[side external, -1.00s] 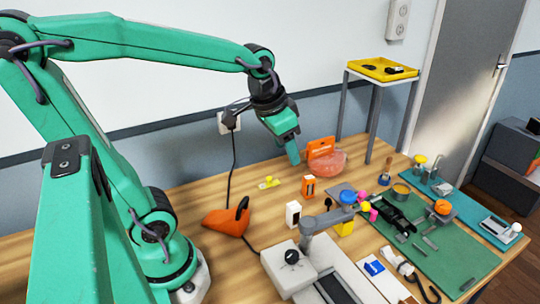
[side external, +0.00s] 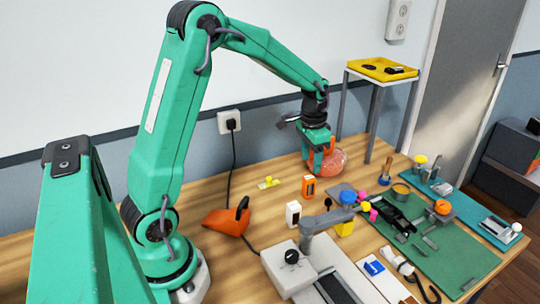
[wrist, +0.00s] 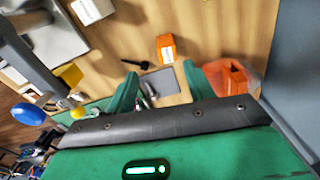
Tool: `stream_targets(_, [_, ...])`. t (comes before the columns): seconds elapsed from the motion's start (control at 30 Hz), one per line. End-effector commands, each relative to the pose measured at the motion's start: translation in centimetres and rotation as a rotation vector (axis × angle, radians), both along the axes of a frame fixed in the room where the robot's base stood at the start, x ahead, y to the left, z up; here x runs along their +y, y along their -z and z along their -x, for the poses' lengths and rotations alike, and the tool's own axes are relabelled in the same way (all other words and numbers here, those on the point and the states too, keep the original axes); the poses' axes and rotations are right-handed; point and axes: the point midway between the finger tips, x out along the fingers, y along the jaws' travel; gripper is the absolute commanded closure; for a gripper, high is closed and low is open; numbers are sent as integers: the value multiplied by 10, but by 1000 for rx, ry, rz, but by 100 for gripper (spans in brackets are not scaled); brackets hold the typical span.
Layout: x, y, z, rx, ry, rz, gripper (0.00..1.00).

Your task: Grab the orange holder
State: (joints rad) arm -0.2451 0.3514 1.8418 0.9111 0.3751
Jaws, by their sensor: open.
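The orange holder (side external: 329,148) appears to be the upright orange piece at the back of the table, beside a translucent reddish bowl (side external: 338,164). My gripper (side external: 314,166) is in front of it and hides most of it. In the wrist view my gripper (wrist: 160,82) has its two green fingers spread with nothing held between them. The orange holder (wrist: 230,76) shows there just outside the right finger, partly covered. A smaller orange box (side external: 309,187) with a pale label stands nearer; it also shows in the wrist view (wrist: 166,48) above the finger gap.
A white box (side external: 293,213), an orange tool (side external: 228,220) with a cable and a yellow piece (side external: 268,183) are nearby. A grey stand with a blue knob (side external: 347,197) is at the front. A green mat (side external: 455,260) with several tools fills the right. A shelf with a yellow tray (side external: 382,68) stands behind.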

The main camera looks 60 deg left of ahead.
Motion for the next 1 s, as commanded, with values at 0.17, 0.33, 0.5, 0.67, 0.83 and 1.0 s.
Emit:
stream_targets(0.17, [10, 20, -9, 30, 7, 7, 47])
stream_targets(0.33, [13, 26, -11, 38, 11, 9, 47])
stream_targets(0.5, [13, 29, -11, 38, 11, 9, 47])
stream_targets(0.67, [12, 41, -10, 39, 11, 10, 47])
stream_targets(0.83, [12, 51, -10, 38, 11, 9, 47])
stream_targets(1.0, [12, 52, -10, 37, 11, 9, 47])
